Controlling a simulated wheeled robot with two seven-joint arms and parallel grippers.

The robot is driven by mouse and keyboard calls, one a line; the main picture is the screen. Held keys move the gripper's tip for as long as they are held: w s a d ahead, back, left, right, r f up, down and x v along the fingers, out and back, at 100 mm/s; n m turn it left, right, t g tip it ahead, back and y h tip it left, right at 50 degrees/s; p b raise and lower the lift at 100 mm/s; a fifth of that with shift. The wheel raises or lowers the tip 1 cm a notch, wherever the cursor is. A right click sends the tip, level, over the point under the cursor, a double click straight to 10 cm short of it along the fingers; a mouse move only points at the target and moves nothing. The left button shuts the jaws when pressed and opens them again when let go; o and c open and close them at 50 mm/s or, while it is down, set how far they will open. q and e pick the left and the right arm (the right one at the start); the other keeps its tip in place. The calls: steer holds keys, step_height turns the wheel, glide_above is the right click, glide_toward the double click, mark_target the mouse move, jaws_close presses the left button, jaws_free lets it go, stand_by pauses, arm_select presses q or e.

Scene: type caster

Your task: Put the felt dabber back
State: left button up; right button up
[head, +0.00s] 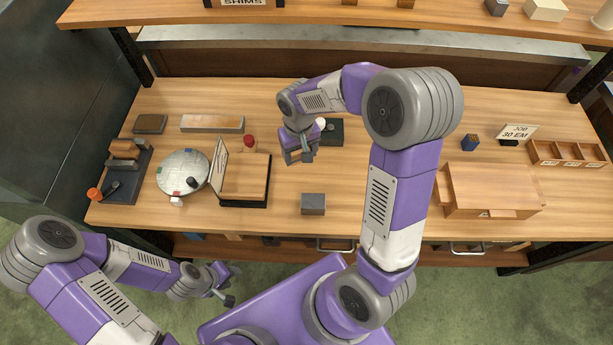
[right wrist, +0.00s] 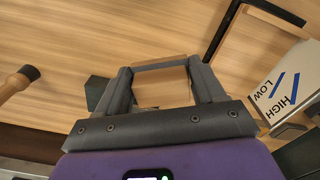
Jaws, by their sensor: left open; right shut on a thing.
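My right gripper (head: 300,157) reaches down over the middle of the bench. It is shut on a tan block (right wrist: 162,72), whose flat face shows between the fingers in the right wrist view. I cannot tell whether this block is the felt dabber. A wooden-handled tool with a dark tip (right wrist: 20,80) shows at the left of the right wrist view, apart from the fingers. A dark green block (head: 331,132) stands behind the gripper, with a small white round thing (head: 320,123) beside it. My left gripper (head: 226,284) is open and empty, in front of the bench.
A tray-like box (head: 245,185) with an upright HIGH/LOW card (head: 219,166) stands left of the right gripper. A grey block (head: 313,204) sits near the front edge. A round plate (head: 183,172) and a dark rack (head: 125,188) are left. A wooden case (head: 490,187) is right.

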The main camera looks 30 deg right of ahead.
mark_target(309, 175)
steer(key=d+b, duration=0.1)
steer(key=d+f+b, duration=0.1)
steer(key=shift+d+f+m, duration=0.15)
steer(key=shift+d+m, duration=0.15)
step_height(309, 175, down, 10)
steer(key=b, duration=0.3)
steer(key=shift+b, duration=0.4)
arm_select(q)
step_height(309, 175, down, 7)
arm_select(e)
steer(key=shift+r, duration=0.2)
arm_select(q)
steer(key=shift+f, duration=0.1)
arm_select(e)
steer(key=shift+f, duration=0.1)
steer(key=shift+f, duration=0.15)
steer(key=o, duration=1)
